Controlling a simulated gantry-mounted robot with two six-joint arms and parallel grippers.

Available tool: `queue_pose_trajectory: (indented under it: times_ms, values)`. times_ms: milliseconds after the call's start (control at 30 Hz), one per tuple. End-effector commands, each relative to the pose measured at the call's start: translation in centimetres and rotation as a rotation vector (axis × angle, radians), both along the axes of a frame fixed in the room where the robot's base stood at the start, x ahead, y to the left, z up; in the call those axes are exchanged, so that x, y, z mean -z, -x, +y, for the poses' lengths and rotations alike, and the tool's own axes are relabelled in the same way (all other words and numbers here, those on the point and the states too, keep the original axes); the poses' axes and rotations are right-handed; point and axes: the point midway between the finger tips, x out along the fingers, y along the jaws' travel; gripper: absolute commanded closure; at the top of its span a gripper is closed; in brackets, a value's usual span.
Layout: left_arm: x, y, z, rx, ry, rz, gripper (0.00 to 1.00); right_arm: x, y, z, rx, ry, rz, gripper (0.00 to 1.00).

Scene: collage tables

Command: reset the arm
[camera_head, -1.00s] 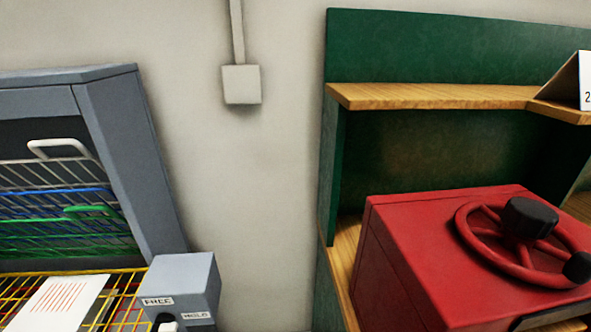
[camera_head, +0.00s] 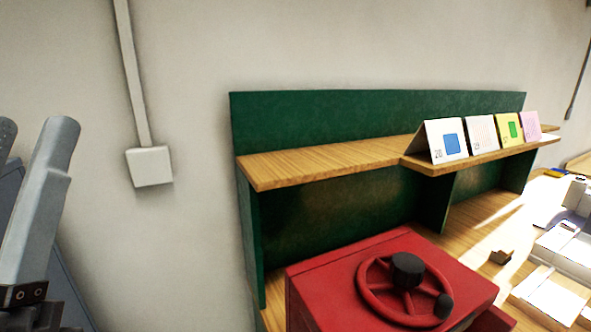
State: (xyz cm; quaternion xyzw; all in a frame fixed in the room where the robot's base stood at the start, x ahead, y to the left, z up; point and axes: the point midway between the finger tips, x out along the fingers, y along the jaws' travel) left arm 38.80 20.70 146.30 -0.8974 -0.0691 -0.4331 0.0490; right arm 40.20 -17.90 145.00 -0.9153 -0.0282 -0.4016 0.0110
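A grey arm part (camera_head: 38,205), which is my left arm, shows at the left edge of the head view. It stands upright in front of the pale wall. Its fingertips are not clearly shown, so I cannot tell whether the gripper is open or shut. My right arm and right gripper are not in view.
A red box (camera_head: 335,290) with a red handwheel (camera_head: 365,290) stands at the lower middle. Behind it is a green-backed wooden shelf (camera_head: 320,162) with several tent cards (camera_head: 443,140). White items (camera_head: 572,250) lie on the table at right. A wall box (camera_head: 149,166) hangs at left.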

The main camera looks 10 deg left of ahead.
Motion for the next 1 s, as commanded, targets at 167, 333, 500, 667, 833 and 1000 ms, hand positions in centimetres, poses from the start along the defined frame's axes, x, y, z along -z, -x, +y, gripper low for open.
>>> queue_pose_trajectory:
  times_ms: [167, 333, 500, 667, 833, 1000]
  values:
    - [-2.8, -1.4, -2.9, 0.234, 0.031, 0.074, 0.53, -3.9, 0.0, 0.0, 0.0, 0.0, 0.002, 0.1]
    - [-8.6, -1.4, -2.8, 0.231, 0.03, 0.074, 0.53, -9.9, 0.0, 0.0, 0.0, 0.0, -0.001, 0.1]
    - [-16.5, -1.4, -2.8, 0.228, 0.029, 0.074, 0.53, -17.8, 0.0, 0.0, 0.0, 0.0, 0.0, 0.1]
    - [-24.5, -1.4, -2.8, 0.227, 0.029, 0.074, 0.53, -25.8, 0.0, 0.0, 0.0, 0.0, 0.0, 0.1]
    - [-32.3, -1.4, -2.8, 0.227, 0.03, 0.075, 0.53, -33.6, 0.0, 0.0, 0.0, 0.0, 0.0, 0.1]
    - [-36.4, -1.4, -2.8, 0.227, 0.03, 0.075, 0.53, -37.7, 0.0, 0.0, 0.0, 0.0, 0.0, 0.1]
